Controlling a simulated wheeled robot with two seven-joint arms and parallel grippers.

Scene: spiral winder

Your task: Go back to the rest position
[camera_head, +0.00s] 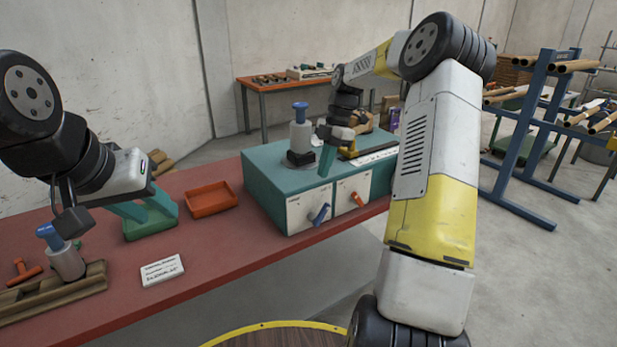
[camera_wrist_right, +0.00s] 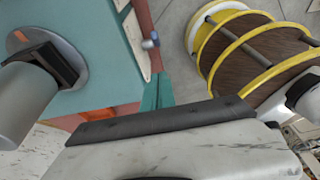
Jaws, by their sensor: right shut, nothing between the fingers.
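My right gripper (camera_head: 326,162) is shut and empty above the front edge of the teal machine box (camera_head: 265,176), right of a grey cylinder with a blue knob (camera_head: 300,137). Its teal fingers also show together in the right wrist view (camera_wrist_right: 155,92), with the grey cylinder (camera_wrist_right: 24,102) at the left. My left gripper (camera_head: 143,208) shows two teal fingers apart, over a green tray (camera_head: 152,228) on the red bench. Nothing shows between them. The arm comes in from the left edge.
The red bench (camera_head: 225,245) holds an orange tray (camera_head: 211,199), a white label card (camera_head: 162,270) and a wooden holder (camera_head: 55,290) with a second blue-knobbed grey cylinder (camera_head: 64,257). A blue rack with tubes (camera_head: 535,115) stands right. Floor is clear between.

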